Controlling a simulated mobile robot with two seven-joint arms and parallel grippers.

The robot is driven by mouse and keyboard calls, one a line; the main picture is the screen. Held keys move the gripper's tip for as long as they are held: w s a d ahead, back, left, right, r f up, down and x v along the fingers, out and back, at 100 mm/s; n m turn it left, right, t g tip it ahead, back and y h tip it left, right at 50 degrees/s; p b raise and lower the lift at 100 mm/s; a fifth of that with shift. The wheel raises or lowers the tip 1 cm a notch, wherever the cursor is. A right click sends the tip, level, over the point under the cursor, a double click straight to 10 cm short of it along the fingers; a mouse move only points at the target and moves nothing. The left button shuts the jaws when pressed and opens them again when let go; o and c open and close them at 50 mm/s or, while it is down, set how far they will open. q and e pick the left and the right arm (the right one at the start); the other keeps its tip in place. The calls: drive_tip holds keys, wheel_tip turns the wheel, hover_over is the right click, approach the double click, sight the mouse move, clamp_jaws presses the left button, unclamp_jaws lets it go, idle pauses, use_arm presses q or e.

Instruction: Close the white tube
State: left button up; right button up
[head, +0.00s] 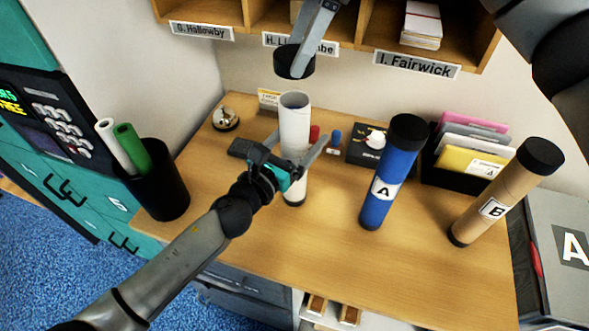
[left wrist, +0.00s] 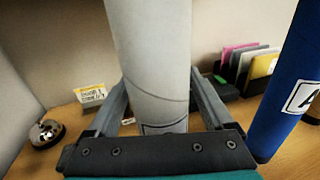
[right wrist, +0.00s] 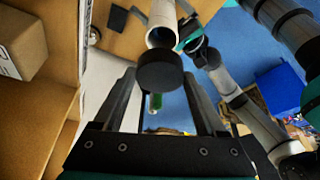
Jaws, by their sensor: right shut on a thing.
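The white tube (head: 294,135) stands upright on the desk, its top end open. It also fills the middle of the left wrist view (left wrist: 152,60). My left gripper (head: 298,145) is open, with its fingers spread on either side of the tube. My right gripper (head: 308,50) comes down from above, shut on a black cap (head: 294,62). The cap hangs a little above the tube's open end, apart from it. In the right wrist view the cap (right wrist: 160,70) shows between the fingertips, with the tube beyond it.
A blue tube (head: 390,170) and a brown tube (head: 505,195), both black-capped, stand to the right. A black bin (head: 160,190) with rolls is at the left, near a bell (head: 225,118). Labelled shelves (head: 345,40) overhang the back. The desk front is clear.

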use_arm(q)
clamp_jaws()
idle(0.5)
